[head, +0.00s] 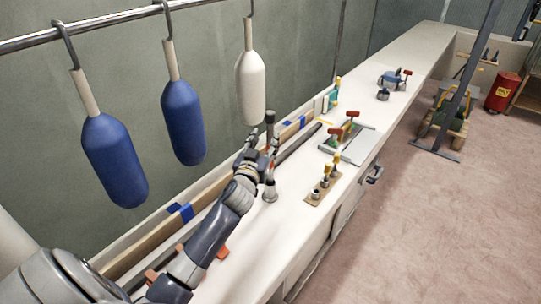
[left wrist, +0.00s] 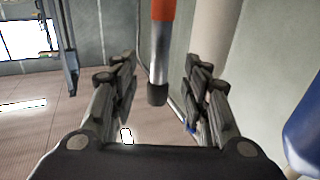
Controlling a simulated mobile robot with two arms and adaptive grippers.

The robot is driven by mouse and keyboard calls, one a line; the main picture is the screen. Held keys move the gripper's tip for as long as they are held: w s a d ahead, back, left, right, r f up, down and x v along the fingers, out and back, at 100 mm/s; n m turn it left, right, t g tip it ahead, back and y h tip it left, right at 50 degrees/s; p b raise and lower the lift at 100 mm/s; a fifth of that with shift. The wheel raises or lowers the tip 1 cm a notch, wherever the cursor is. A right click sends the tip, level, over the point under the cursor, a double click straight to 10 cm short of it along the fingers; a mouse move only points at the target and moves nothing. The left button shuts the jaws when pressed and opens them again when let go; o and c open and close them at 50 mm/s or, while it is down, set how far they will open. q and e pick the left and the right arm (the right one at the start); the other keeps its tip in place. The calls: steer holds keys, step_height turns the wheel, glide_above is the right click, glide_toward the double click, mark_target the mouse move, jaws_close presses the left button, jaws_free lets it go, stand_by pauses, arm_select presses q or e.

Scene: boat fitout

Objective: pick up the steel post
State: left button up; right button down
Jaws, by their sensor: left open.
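The steel post (head: 270,190) stands upright on the white bench in the head view, with a dark top above my gripper and a flared foot below it. Its middle is partly hidden by the gripper. My left gripper (head: 263,148) is open at the post's height. In the left wrist view the post (left wrist: 159,62), with an orange band and a dark end, shows between the two open fingers (left wrist: 160,88). I cannot tell whether either finger touches it. My right gripper is in neither view.
Blue fenders (head: 184,122) and a white fender (head: 250,88) hang from a rail at the left. A wooden block with several small tools (head: 322,190) and a tray (head: 357,147) lie right of the post.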

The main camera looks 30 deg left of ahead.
mark_target(269, 133)
arm_select(q)
steer(key=shift+w+a, duration=0.15)
steer(key=shift+w, duration=0.3)
steer(key=shift+w+a+p, duration=0.25)
steer(key=shift+w+p, duration=0.1)
steer(key=shift+w, duration=0.35)
steer(key=x, duration=0.3)
steer(key=shift+f, duration=0.2)
steer(key=shift+w+a+p, duration=0.1)
steer(key=shift+w+p, duration=0.2)
steer(key=shift+w, duration=0.15)
jaws_close()
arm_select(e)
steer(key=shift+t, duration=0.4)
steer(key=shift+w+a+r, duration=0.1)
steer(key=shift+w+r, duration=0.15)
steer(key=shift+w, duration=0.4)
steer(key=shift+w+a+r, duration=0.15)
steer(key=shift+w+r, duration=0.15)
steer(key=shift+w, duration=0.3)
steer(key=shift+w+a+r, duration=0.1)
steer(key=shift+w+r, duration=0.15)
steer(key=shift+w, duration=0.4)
